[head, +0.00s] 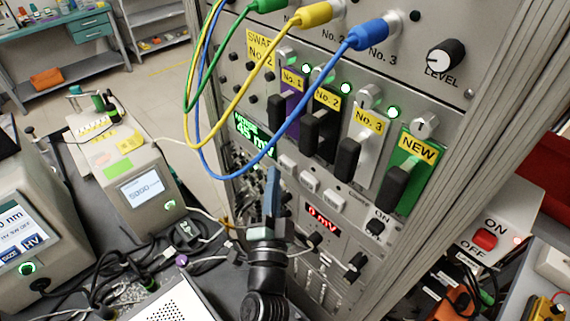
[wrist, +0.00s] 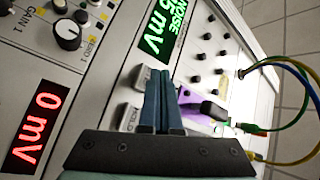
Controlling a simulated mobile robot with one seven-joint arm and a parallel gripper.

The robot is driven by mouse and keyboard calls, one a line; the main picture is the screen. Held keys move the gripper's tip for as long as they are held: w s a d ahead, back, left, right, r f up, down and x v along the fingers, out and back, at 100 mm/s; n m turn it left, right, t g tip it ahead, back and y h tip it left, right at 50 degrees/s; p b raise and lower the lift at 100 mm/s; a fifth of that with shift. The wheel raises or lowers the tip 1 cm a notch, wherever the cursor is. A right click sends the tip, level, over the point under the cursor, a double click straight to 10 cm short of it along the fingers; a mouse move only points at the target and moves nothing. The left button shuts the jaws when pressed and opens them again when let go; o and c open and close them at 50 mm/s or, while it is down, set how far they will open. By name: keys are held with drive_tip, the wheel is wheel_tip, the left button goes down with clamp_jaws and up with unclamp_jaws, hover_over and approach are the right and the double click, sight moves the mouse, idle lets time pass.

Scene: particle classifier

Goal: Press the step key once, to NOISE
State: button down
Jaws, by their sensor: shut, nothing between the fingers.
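My gripper (head: 273,172) has its blue fingers together and empty, pointing at the rack panel just below the green display (head: 255,136). In the wrist view the shut fingertips (wrist: 160,72) lie over the key row. A pale key (wrist: 130,116) with hard-to-read lettering and another pale key (wrist: 142,84) show left of the fingers. The head view shows a row of pale keys (head: 308,181) right of the fingertips. I cannot tell which is the step key, or whether the fingers touch one. The green display (wrist: 158,30) seems to read NOISE above an mV value, about 45.
Blue, yellow and green cables hang in front of the panel. Coloured modules (head: 409,168) with black handles stick out above the keys. A red 0 mV display (head: 323,220) and knobs sit below. A bench with instruments (head: 142,190) and loose cables lies left.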

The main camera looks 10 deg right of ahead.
drive_tip(key=shift+s+a+p, duration=0.75)
drive_tip(key=shift+a+p, duration=0.1)
drive_tip(key=shift+a, duration=0.15)
drive_tip(key=shift+s+a+p, duration=0.7)
drive_tip(key=shift+a+p, duration=0.1)
drive_tip(key=shift+a, duration=0.2)
drive_tip(key=shift+r, duration=0.1)
drive_tip(key=w+a+r+n+t+y+b, duration=0.1)
drive_tip(key=r+n+y+b, duration=0.15)
drive_tip(key=r, duration=0.55)
drive_tip(key=a+r+n+t+y+b, duration=0.15)
drive_tip(key=r+n, duration=0.25)
drive_tip(key=r, duration=0.5)
drive_tip(key=w+a+r+n+t+y+b, duration=0.1)
drive_tip(key=r+n+t+y, duration=0.15)
drive_tip(key=r, duration=0.55)
drive_tip(key=s+d+r+n+t+h+b, duration=0.1)
drive_tip(key=s+d+r+n, duration=0.1)
drive_tip(key=s+r, duration=0.5)
drive_tip(key=s+d+r+n+t+h+b, duration=0.1)
drive_tip(key=s+d+r+n+h+b, duration=0.1)
drive_tip(key=s+r, duration=0.5)
wheel_tip(320, 180, up, 4)
drive_tip(key=shift+s+d+f+n+b, duration=0.15)
drive_tip(key=shift+s+d+n+b, duration=0.1)
drive_tip(key=shift+s+n+b, duration=0.05)
